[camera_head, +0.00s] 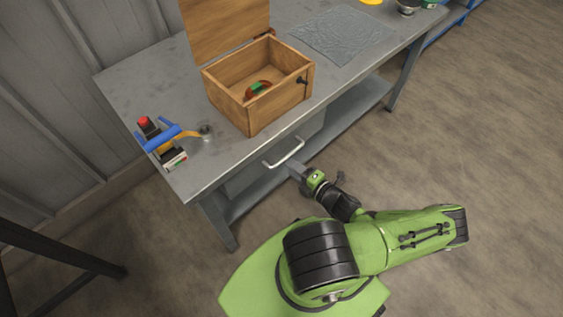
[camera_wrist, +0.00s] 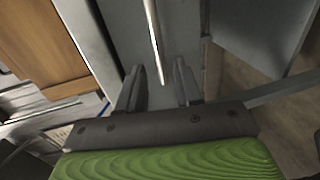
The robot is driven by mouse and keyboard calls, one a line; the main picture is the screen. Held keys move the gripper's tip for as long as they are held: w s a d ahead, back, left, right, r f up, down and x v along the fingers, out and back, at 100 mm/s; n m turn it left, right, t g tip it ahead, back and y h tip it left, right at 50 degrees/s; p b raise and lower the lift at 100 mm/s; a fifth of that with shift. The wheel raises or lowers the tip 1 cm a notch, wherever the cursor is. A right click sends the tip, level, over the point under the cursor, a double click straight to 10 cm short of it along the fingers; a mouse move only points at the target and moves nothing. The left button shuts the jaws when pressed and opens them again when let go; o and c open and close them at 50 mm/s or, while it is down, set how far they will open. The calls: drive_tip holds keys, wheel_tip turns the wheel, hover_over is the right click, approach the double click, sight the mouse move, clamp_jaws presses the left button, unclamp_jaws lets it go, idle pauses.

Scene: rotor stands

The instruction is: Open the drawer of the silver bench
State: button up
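The silver bench (camera_head: 120,82) is a grey metal table against the wall. Its drawer (camera_head: 314,122) sits under the top, below the wooden box, and looks closed. The drawer has a pale bar handle (camera_head: 284,154), which also shows in the wrist view (camera_wrist: 154,40). My gripper (camera_head: 293,165) is just in front of the handle in the head view. In the wrist view my gripper (camera_wrist: 160,84) has its two fingers apart, with the handle's end between or just beyond them. I cannot tell whether the fingers touch the handle. Nothing is held.
An open wooden box (camera_head: 284,112) with a small red and green item stands on the bench top. A blue-handled tool (camera_head: 162,137) lies near the left front corner. A lower shelf (camera_head: 345,120) runs under the bench. The floor (camera_head: 470,130) to the right is clear.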

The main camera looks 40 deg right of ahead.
sight(282, 159)
drive_tip(key=b+x, duration=0.1)
drive_tip(key=x, duration=0.5)
clamp_jaws()
